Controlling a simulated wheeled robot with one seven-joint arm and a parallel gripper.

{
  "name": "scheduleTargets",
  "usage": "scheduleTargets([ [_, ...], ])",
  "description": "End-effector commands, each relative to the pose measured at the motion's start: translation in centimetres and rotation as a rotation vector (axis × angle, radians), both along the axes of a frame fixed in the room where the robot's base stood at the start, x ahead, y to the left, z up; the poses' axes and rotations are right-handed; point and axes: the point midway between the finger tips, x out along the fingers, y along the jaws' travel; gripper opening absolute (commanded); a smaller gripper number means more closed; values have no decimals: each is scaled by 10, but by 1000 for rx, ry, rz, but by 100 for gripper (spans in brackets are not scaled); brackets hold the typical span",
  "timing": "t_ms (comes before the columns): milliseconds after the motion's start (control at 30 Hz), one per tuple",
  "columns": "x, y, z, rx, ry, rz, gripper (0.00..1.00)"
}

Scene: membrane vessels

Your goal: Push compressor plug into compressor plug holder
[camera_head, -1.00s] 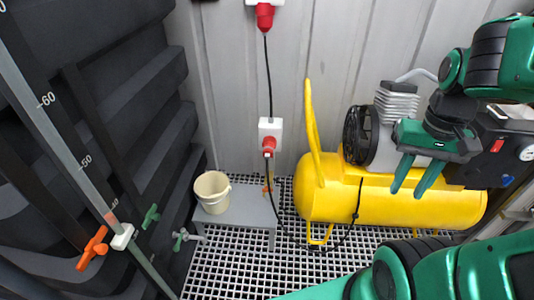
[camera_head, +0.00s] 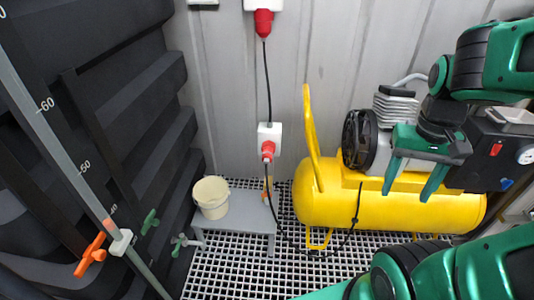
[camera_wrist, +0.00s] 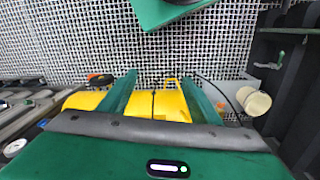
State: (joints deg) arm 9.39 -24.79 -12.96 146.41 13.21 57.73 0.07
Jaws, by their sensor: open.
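A red compressor plug (camera_head: 268,149) sits at a white wall socket box (camera_head: 269,132), the likely plug holder, above a small grey table. A black cable runs from the plug down to the yellow compressor (camera_head: 400,207). I cannot tell how deep the plug sits. A second red plug (camera_head: 263,22) is at a white box higher up the wall. My gripper (camera_head: 407,192) is open and empty in front of the compressor, well to the right of the plug. In the wrist view my gripper's fingers (camera_wrist: 158,92) are spread with the compressor (camera_wrist: 172,106) behind them.
A cream bucket (camera_head: 211,196) stands on the grey table (camera_head: 244,208). Orange and green valve handles (camera_head: 91,255) are at the lower left by the dark tank wall. The compressor's upright yellow handle (camera_head: 311,135) stands between my gripper and the plug.

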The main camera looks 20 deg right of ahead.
Motion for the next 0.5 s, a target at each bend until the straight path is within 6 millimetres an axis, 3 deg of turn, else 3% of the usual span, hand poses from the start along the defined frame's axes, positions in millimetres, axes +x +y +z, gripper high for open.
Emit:
scheduleTargets([
  [500, 81, -30, -58, -230, 113, 18, 58],
])
